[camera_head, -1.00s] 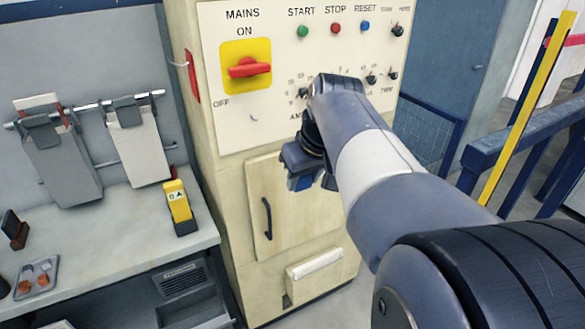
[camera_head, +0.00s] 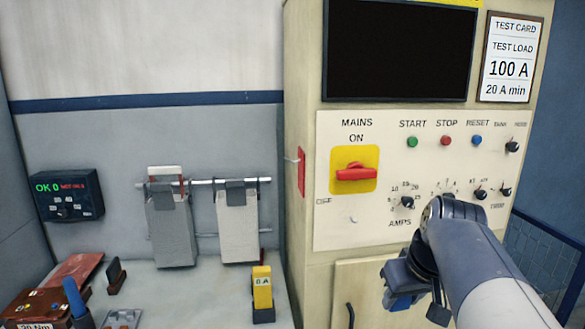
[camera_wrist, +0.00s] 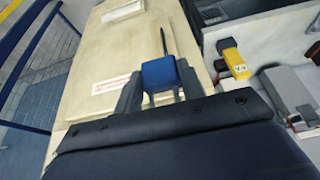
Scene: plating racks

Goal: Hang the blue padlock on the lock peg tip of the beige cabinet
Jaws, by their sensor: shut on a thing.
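My gripper (camera_wrist: 157,88) is shut on the blue padlock (camera_wrist: 158,75), whose blue body shows between the two fingers in the wrist view; its shackle is not clear there. In the head view the gripper (camera_head: 405,288) is in front of the beige cabinet (camera_head: 305,60), low and right of the mains switch, with a bit of blue at its underside. A small pale peg (camera_head: 353,219) sticks out of the cabinet's panel below the red and yellow mains switch (camera_head: 355,172). The gripper is apart from this peg, below and right of it.
A red plate (camera_head: 301,172) with a thin pale pin is on the cabinet's left side. Knobs and buttons line the panel. A yellow meter (camera_head: 262,290) stands on the bench at left, near two hanging grey holders (camera_head: 238,225). A dark handle (camera_head: 350,316) projects from the cabinet door.

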